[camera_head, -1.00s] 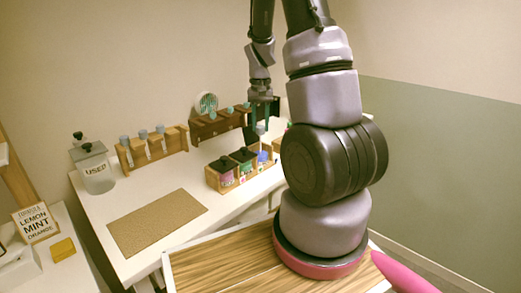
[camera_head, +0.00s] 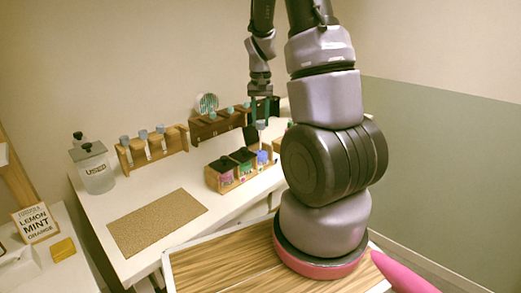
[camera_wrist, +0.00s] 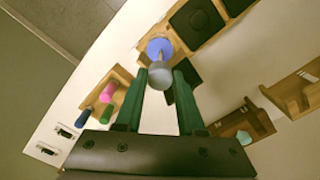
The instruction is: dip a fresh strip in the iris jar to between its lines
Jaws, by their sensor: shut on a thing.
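My gripper (camera_head: 261,113) is shut on a strip by its grey cap (camera_wrist: 160,74); the cap also shows in the head view (camera_head: 261,125). The pale strip hangs below the cap, above or at the mouth of a blue-purple jar (camera_head: 262,157). This lidless jar also shows in the wrist view (camera_wrist: 157,46), just beyond the cap. Its label is too small to read, so I cannot confirm it is iris. The strip's lines and lower tip cannot be made out, nor whether the tip is inside the jar.
Two black-lidded jars (camera_head: 221,164) share the wooden holder (camera_head: 229,187) left of the blue jar. Wooden racks with grey-capped (camera_head: 153,153) and teal-capped (camera_head: 210,128) strips stand behind. A USED jar (camera_head: 97,177) stands left. The cork mat (camera_head: 157,222) is bare.

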